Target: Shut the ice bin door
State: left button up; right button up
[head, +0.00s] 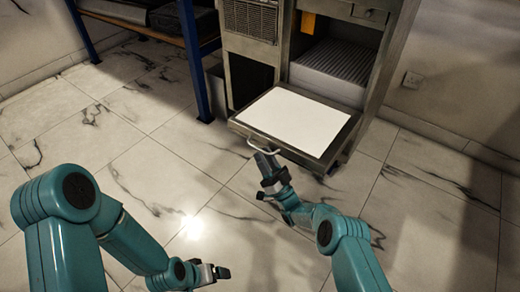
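The ice bin door (296,121) hangs open at the front of the metal ice machine (288,62). It lies nearly flat, its white inner panel facing up, and the bin opening behind it shows. A curved handle (258,147) is on the door's front edge at its left part. My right gripper (267,160) is at this handle, just below the edge; whether its fingers are closed around the handle is too small to tell. My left gripper (216,272) is low over the floor, away from the door; its finger gap is not clear.
A shelf with blue posts (190,55) stands left of the machine, with a dark item (183,20) on it. The marble-tiled floor (130,125) in front is clear. A wall with a socket (412,80) is at the right.

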jog(key=shift+x, duration=1.45)
jog(key=shift+f, duration=0.1)
grip_shut()
